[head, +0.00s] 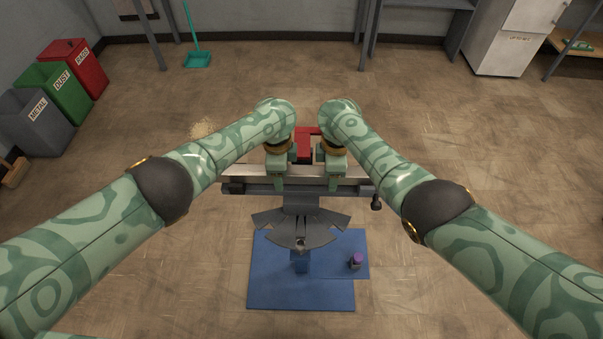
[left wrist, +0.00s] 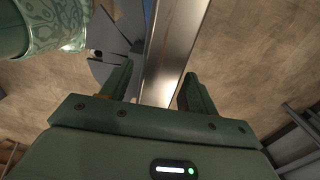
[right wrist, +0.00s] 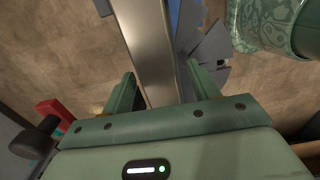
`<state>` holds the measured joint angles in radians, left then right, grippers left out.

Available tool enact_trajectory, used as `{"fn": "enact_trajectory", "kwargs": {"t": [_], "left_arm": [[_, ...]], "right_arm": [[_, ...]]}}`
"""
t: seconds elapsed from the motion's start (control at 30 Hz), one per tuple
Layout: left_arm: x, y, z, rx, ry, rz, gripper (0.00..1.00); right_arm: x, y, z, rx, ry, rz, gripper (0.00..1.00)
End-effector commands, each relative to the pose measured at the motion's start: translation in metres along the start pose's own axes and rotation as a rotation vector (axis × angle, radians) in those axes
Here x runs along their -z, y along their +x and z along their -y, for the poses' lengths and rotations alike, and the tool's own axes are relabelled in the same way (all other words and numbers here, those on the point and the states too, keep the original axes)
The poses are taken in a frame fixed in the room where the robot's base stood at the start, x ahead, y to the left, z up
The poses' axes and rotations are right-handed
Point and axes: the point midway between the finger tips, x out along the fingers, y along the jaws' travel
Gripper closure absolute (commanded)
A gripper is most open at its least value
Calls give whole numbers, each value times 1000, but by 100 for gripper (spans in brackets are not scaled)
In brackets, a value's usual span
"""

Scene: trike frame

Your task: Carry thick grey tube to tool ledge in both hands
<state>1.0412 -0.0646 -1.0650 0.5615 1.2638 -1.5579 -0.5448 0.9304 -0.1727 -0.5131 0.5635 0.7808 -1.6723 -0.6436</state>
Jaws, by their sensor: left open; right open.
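The thick grey tube (head: 306,170) lies crosswise in the middle of the head view, at a dark grey machine with a fan of plates. My left gripper (head: 278,184) and right gripper (head: 334,184) are side by side over it. In the left wrist view the tube (left wrist: 170,50) passes between the open fingers of the left gripper (left wrist: 153,85). In the right wrist view the tube (right wrist: 150,45) passes between the open fingers of the right gripper (right wrist: 162,85). I cannot tell whether the fingers touch it. I cannot make out which part is the tool ledge.
Below the machine's fan plates (head: 300,222) lies a blue mat (head: 290,295) with a purple-topped small container (head: 356,260). A red part (head: 304,143) stands behind the tube. Metal, dust and rags bins (head: 62,90) are far left. The floor around is mostly clear.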

Motion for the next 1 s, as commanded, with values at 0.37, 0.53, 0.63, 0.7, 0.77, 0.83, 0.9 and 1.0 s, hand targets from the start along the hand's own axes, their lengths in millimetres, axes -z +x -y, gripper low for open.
{"fn": "enact_trajectory", "kwargs": {"t": [0.37, 0.53, 0.63, 0.7, 0.77, 0.83, 0.9, 1.0], "left_arm": [[0, 0, 0, -1, 0, 0, 100], [0, 0, 0, -1, -1, 0, 100], [0, -1, 0, 1, -1, -1, 100], [0, -3, 0, 1, -1, 0, 100], [0, -6, 1, 3, -1, 0, 100], [0, -12, 1, 6, -1, 0, 100], [0, -21, 1, 10, -1, 0, 100], [0, -35, 2, 16, -1, 0, 100]], "right_arm": [[0, 0, 0, 0, 0, -1, 100], [0, 0, 0, 0, 0, -1, 100], [1, -2, -1, -2, 0, -2, 100], [1, -3, -1, -3, 0, -2, 100], [1, -6, -1, -4, 0, -2, 100], [1, -13, -1, -7, 0, -2, 100], [1, -21, -2, -11, 0, -2, 100], [1, -36, -2, -18, 0, -2, 100]]}}
